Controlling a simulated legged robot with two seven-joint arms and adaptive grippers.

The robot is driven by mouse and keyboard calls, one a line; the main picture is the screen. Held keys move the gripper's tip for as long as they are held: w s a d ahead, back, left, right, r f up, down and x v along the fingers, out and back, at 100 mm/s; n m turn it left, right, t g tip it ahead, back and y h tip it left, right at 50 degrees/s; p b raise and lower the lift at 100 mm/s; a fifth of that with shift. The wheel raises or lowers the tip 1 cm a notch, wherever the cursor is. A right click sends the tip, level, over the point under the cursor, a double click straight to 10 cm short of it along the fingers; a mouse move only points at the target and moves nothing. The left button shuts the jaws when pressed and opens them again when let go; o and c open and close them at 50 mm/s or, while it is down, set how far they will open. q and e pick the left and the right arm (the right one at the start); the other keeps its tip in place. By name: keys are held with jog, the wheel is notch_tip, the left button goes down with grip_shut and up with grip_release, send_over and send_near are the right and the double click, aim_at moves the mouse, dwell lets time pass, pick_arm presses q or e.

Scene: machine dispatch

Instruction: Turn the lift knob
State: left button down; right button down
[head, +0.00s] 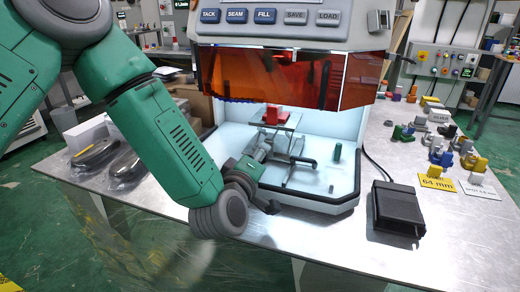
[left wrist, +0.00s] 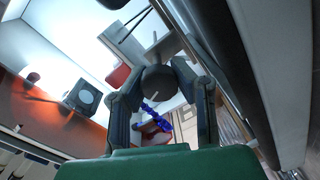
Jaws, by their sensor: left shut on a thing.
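The lift knob (left wrist: 159,82) is a dark round knob with a white mark on its face, in the middle of the left wrist view. My left gripper (left wrist: 158,90) has its two fingers on either side of the knob, closed on it. In the head view, my left gripper (head: 262,150) reaches into the front of the white machine chamber, beside the lift stand (head: 296,152). The knob itself is hidden there by the gripper. A red block (head: 275,115) rests on the lift's plate. My right gripper is not in view.
The welding machine's orange shield (head: 280,77) hangs above the chamber opening. A black foot pedal (head: 397,209) sits on the table. Several small coloured parts lie at the right. The table's front right is clear.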

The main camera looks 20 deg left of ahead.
pick_arm(q)
jog(key=shift+s+d+f+m+p, duration=0.15)
jog(key=shift+m+p, duration=0.3)
jog(key=shift+m, duration=0.5)
jog(key=shift+s+f+m+p, duration=0.15)
jog(key=shift+m+p, duration=0.25)
jog(key=shift+m, duration=0.55)
jog(key=shift+w+f, duration=0.1)
jog(key=c, duration=1.2)
grip_release()
jog(key=shift+w, duration=0.2)
jog(key=shift+s+r, duration=0.1)
jog(key=shift+r, duration=0.15)
jog(key=shift+s, duration=0.2)
jog(key=s, duration=1.1)
jog(key=shift+s+r, duration=0.2)
jog(key=shift+r, duration=0.05)
